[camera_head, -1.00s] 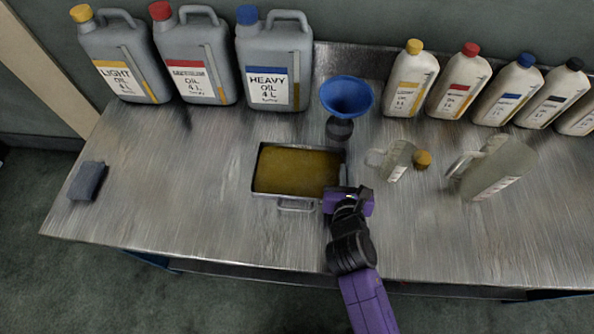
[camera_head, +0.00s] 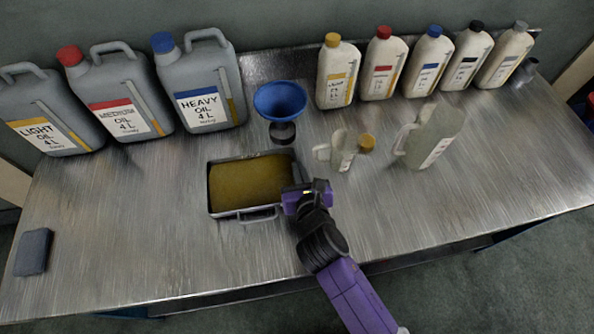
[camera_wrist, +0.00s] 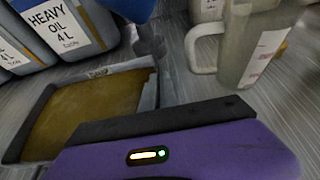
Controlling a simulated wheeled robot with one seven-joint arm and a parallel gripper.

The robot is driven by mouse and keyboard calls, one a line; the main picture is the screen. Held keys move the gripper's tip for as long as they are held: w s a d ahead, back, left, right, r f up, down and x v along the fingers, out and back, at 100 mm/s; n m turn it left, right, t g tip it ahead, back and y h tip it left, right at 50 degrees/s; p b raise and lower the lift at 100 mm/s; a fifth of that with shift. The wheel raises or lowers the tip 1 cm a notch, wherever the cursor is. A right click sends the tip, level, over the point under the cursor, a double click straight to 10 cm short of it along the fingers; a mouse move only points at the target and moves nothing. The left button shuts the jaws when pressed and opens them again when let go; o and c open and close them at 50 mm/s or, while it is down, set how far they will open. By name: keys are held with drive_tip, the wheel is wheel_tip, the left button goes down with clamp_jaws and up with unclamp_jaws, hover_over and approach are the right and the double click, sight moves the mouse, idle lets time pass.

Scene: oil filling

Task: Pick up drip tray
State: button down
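The drip tray (camera_head: 226,214) is a shallow grey metal rectangle with brownish oil in it. It rests on the metal bench in the head view, with a wire handle on its front side. It also shows in the wrist view (camera_wrist: 150,94), at the left, with a partly readable label on its far wall. My gripper (camera_head: 294,188) is at the right wall of the tray, close to the front right corner. In the wrist view its purple body and a black bar cover the near part of the tray. The fingertips are hidden, so their grip on the wall cannot be told.
A blue funnel (camera_head: 280,101) stands just behind the tray. A small clear jug (camera_head: 343,153) and a larger one (camera_head: 430,140) stand to the right. Large grey canisters and several pale bottles line the back. A dark sponge (camera_head: 33,252) lies left. The front bench is clear.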

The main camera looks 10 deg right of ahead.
wheel_tip(320, 180, up, 18)
drive_tip(key=p, duration=0.2)
drive_tip(key=shift+r, duration=0.15)
idle(0.6)
